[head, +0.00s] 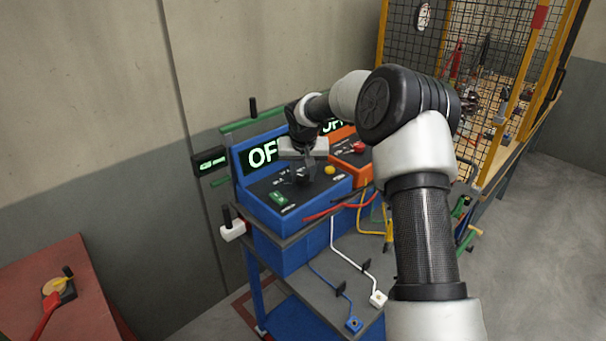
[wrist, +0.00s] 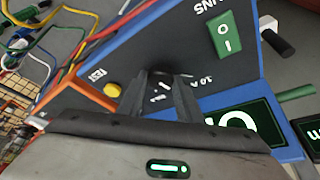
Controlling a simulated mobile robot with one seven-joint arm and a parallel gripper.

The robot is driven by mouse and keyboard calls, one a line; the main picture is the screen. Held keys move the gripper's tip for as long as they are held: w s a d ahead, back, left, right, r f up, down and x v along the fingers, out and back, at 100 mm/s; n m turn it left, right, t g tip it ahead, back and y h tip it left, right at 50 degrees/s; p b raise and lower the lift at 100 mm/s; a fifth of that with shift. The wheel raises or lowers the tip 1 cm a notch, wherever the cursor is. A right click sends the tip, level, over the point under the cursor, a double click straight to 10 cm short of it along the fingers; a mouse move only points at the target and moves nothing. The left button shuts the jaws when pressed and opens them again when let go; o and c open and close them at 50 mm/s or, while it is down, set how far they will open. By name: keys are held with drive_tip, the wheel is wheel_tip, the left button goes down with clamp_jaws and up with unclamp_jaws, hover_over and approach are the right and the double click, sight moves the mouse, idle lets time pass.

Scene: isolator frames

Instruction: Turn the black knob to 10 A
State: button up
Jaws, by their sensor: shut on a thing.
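The black knob (wrist: 160,86) sits on the dark top panel of the blue unit (head: 262,203), with small white marks beside it. My gripper (wrist: 160,100) reaches down from above, with one finger on each side of the knob, and is shut on it. In the head view my gripper (head: 303,172) partly covers the knob. A white label by the right finger in the wrist view ends in "A"; its number is hard to read. Which mark the knob points at cannot be told. The blue unit's display (head: 262,155) is partly hidden and shows "OF" in green.
A green rocker switch (wrist: 224,35) and a yellow button (wrist: 112,89) flank the knob. An orange unit (head: 350,158) with a red button (head: 359,147) stands to the right. Cables hang at the front. A mesh cage (head: 470,60) is behind on the right.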

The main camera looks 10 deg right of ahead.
drive_tip(key=shift+d+r+n+y+p, duration=0.1)
drive_tip(key=shift+n+y+p, duration=0.45)
drive_tip(key=shift+n, duration=0.75)
drive_tip(key=shift+d+n+y+p, duration=0.1)
drive_tip(key=shift+n+y+p, duration=0.5)
drive_tip(key=shift+n, duration=1)
drive_tip(key=o, duration=1)
drive_tip(key=shift+o, duration=0.2)
drive_tip(key=b+v, duration=0.1)
drive_tip(key=v, duration=1.6)
drive_tip(key=shift+r, duration=0.2)
